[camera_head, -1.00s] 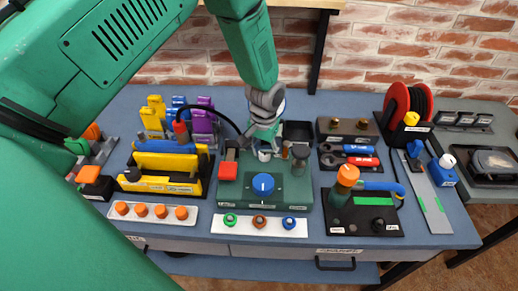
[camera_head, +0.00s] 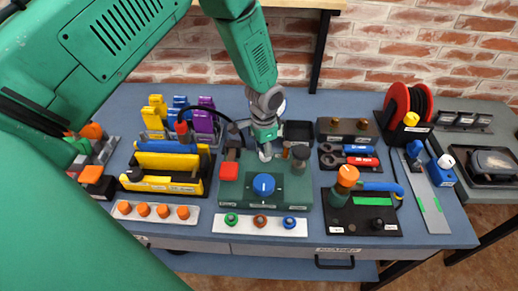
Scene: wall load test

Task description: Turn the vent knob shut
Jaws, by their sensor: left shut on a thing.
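My left gripper (camera_head: 265,153) comes down from above to the back of the green pump unit (camera_head: 292,192) on the bench. Its fingers are shut on a small pale knob there, which I take to be the vent knob; the fingers hide most of it. A blue knob (camera_head: 263,185) with a white mark stands at the front middle of the unit. A red block (camera_head: 229,171) is at its left. A dark grey cylinder (camera_head: 300,155) and a small brown fitting (camera_head: 286,149) stand right of the gripper. My right gripper is not in view.
A yellow rack (camera_head: 165,170) stands left of the unit. A black tray (camera_head: 298,132) is behind it. A white strip with several coloured buttons (camera_head: 245,226) lies in front. An orange-topped valve (camera_head: 347,176) and wrenches (camera_head: 346,150) are to the right.

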